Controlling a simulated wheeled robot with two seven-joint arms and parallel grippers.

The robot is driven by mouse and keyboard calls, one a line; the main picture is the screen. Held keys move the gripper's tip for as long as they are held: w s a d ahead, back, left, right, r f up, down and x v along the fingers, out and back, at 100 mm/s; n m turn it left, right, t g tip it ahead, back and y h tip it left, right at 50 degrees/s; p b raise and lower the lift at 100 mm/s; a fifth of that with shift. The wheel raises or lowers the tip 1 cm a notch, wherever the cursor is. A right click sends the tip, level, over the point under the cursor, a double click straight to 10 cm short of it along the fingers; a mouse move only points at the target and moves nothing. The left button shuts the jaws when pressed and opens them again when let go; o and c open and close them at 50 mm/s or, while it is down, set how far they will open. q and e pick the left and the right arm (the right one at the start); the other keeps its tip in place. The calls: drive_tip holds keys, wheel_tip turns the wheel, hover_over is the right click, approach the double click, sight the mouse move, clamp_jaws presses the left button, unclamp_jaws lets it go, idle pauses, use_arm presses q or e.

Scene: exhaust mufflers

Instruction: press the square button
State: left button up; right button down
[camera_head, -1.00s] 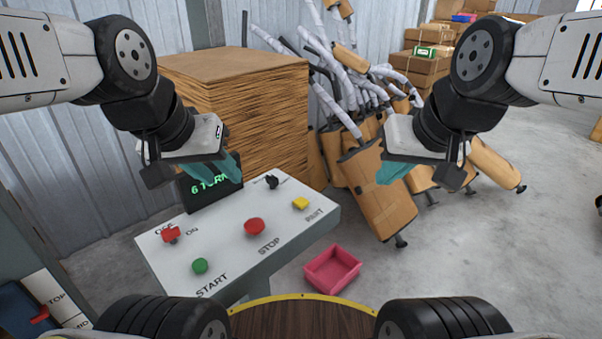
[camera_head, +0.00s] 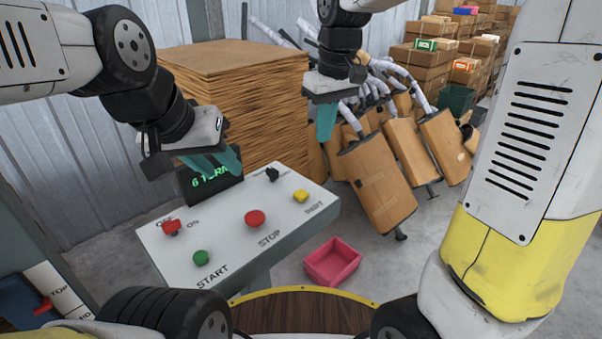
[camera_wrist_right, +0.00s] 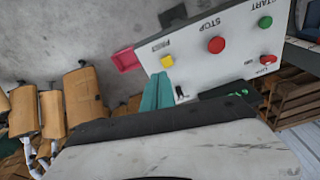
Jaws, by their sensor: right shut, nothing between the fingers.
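The square button is the small yellow one (camera_head: 300,196) at the right end of the white control panel (camera_head: 180,255). It also shows in the right wrist view (camera_wrist_right: 167,61). My right gripper (camera_head: 325,137) is shut and empty, its teal fingers pointing down. It hangs above and slightly right of the yellow button, clear of the panel. In the right wrist view its fingers (camera_wrist_right: 157,92) appear just below the button. My left gripper (camera_head: 213,164) looks open and empty, held above the panel's left back part near the dark display.
The panel also carries a red round button (camera_head: 255,218), a green button (camera_head: 200,257), a red switch (camera_head: 171,227) and a black knob (camera_head: 272,174). A pink tray (camera_head: 333,262) lies right of it. Brown mufflers (camera_head: 377,187) and a cardboard stack (camera_head: 236,95) stand behind.

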drive_tip(key=n+g+h, duration=0.1)
drive_tip(key=n, duration=0.1)
hover_over(301, 194)
wheel_tip(301, 194, down, 4)
drive_tip(key=shift+w+a, duration=0.1)
drive_tip(key=shift+w, duration=0.1)
wheel_tip(301, 194, down, 14)
idle(0.3)
drive_tip(key=shift+s+f, duration=0.25)
drive_tip(key=shift+f, duration=0.9)
wheel_tip(301, 194, up, 15)
drive_tip(key=shift+w, duration=0.3)
